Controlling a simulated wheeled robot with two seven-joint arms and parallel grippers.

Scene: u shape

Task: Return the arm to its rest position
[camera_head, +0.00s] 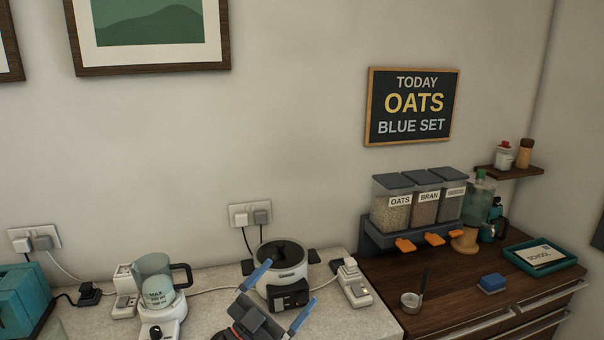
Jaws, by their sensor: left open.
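My left gripper (291,281) is at the bottom middle of the head view. Its two blue fingers are spread apart, pointing up and to the right, with nothing seen between them. Its dark body is cut off by the bottom edge. It shows in front of the light countertop and the lower part of a white cooker (284,262); I cannot tell how far it is from them. My right gripper is not in view.
A blender-like appliance (158,289) and a teal appliance (20,299) stand left. A power strip (353,283) lies right of the cooker. The dark wooden counter (450,298) holds a grain dispenser (423,202), a small cup (411,301), a blue sponge (492,283) and a teal tray (565,261).

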